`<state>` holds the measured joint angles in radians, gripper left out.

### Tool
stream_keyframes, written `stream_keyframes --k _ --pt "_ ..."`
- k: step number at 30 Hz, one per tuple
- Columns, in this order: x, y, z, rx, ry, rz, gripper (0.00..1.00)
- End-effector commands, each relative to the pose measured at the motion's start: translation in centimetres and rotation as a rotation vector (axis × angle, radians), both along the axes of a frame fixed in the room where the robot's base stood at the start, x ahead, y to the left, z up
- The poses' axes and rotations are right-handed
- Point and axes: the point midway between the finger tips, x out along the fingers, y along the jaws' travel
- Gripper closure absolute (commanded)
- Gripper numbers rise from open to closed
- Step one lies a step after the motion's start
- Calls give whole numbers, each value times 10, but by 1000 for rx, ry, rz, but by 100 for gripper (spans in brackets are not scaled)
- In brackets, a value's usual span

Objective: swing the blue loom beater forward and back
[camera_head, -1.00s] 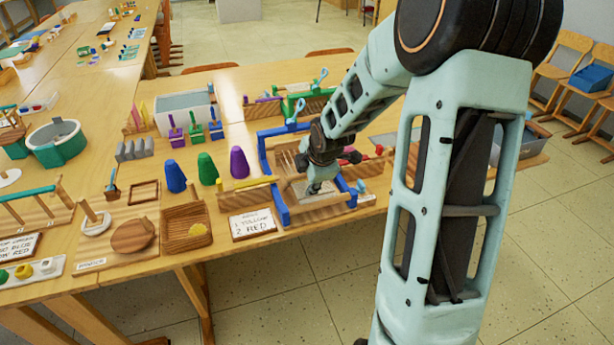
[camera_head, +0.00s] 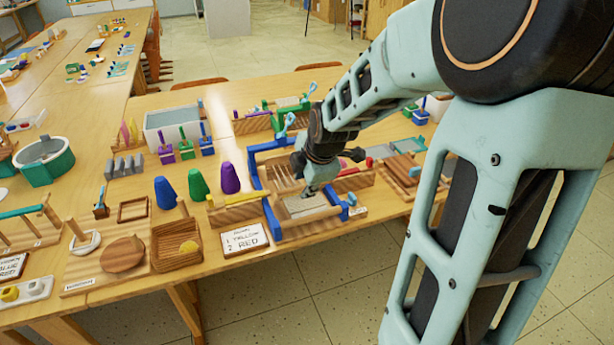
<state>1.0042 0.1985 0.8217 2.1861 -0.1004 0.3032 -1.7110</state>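The loom (camera_head: 306,207) is a wooden tray with blue frame parts near the table's front edge. Its blue bars (camera_head: 255,177) run along the left side and behind, with another blue piece at the front right; I cannot clearly tell the beater from the other blue parts. A light blue handle (camera_head: 287,125) stands up at the back. My gripper (camera_head: 309,191) reaches down over the middle of the loom, above the pale woven area. Its fingertips are small and partly merge with the loom; contact and opening are unclear. My arm hides the space behind the right side.
A card (camera_head: 245,239) reading yellow and red lies left of the loom. Blue, green and purple cones (camera_head: 198,182) stand farther left. A wooden tray (camera_head: 176,262) holds a yellow item. A similar green loom (camera_head: 290,104) stands behind. Wooden pieces (camera_head: 404,172) lie to the right.

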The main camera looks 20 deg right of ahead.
Motion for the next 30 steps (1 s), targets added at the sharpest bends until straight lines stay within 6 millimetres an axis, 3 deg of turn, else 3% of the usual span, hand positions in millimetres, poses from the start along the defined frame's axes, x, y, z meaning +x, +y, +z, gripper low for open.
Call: stream_keyframes --k 12,30 --pt "-16 -1 28 -2 -3 -3 71" --pt "-19 0 29 19 4 -15 71"
